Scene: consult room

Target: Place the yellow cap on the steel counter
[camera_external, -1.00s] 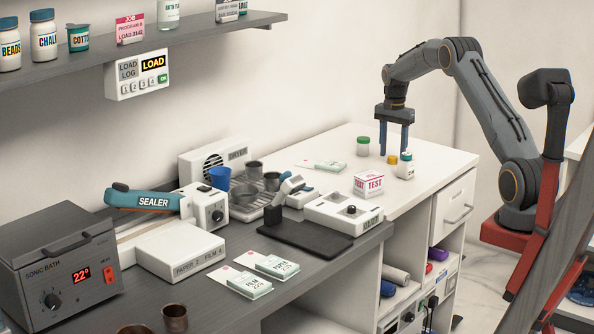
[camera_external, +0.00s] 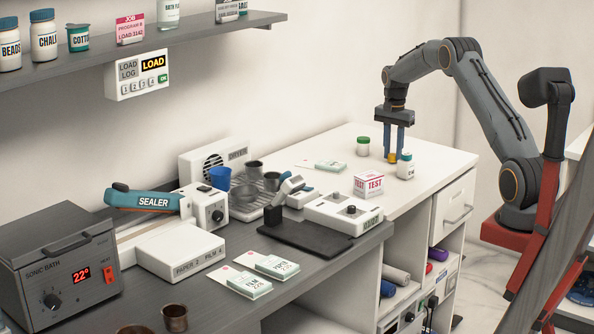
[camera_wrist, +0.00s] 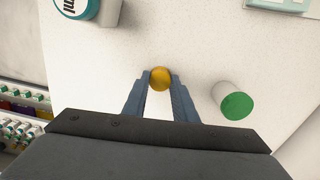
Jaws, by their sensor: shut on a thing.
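The yellow cap (camera_wrist: 160,78) is between my fingertips in the wrist view, and the jaws are shut on it. In the external view the cap (camera_external: 392,158) shows low between the blue fingers of my gripper (camera_external: 394,155), at or just above the white counter top (camera_external: 335,148). I cannot tell whether it still touches that surface. The grey steel-looking counter (camera_external: 290,272) is the darker, lower-left stretch of worktop.
A green-lidded jar (camera_external: 362,147) and a white bottle (camera_external: 405,167) stand close on either side of my gripper. A TEST box (camera_external: 368,184) and a white device (camera_external: 343,213) stand nearer. Cards (camera_external: 252,282), a black mat (camera_external: 303,240) and a sealer (camera_external: 145,199) occupy the dark counter.

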